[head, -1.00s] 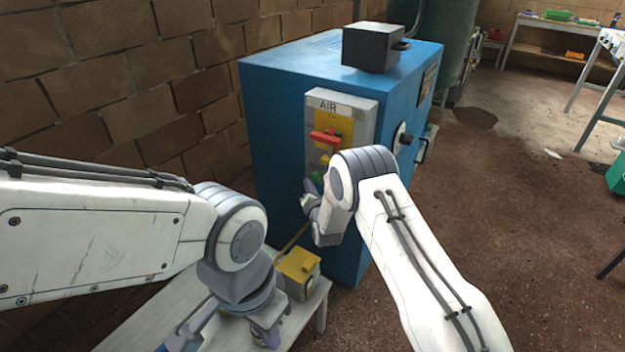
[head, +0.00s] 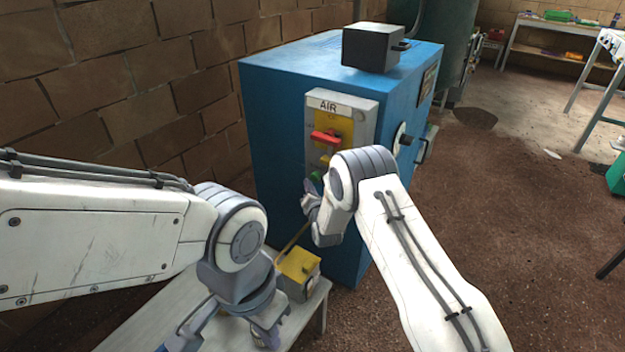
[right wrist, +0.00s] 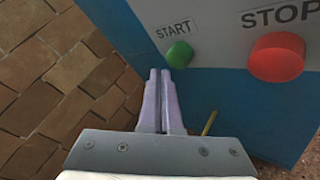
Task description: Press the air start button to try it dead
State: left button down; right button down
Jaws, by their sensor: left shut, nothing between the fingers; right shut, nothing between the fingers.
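The AIR panel (head: 340,100) is a grey plate on the front of a blue cabinet. Its green START button (head: 316,177) is low on the panel, partly behind my right gripper (head: 308,187). In the right wrist view the green START button (right wrist: 180,54) is just beyond and right of the shut fingertips (right wrist: 160,74). A small gap shows there; I cannot tell its depth. The red STOP button (right wrist: 277,57) is to the right. My left gripper (head: 182,342) is low over the bench, shut and empty, partly cut off by the frame edge.
The blue cabinet (head: 280,120) carries a dark box (head: 371,47) on top and a red handle (head: 325,137) on the panel. A yellow-topped box (head: 298,268) stands on the pale bench (head: 150,325).

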jog(key=shift+w+d, duration=0.1)
jog(key=shift+w, duration=0.05)
dwell(0.6)
jog(key=shift+w+d, duration=0.15)
jog(key=shift+w+d+b, duration=0.3)
jog(key=shift+w+b, duration=0.1)
jog(key=shift+b, duration=0.1)
dwell(0.8)
jog(key=shift+s+a, duration=0.55)
jog(key=shift+s, duration=0.2)
jog(key=shift+s+a+p, duration=0.45)
jog(key=shift+s+a, duration=0.3)
jog(key=shift+s, duration=0.3)
jog(key=shift+s+a+p, duration=0.4)
jog(key=shift+s+a, duration=0.3)
jog(key=shift+s, duration=0.3)
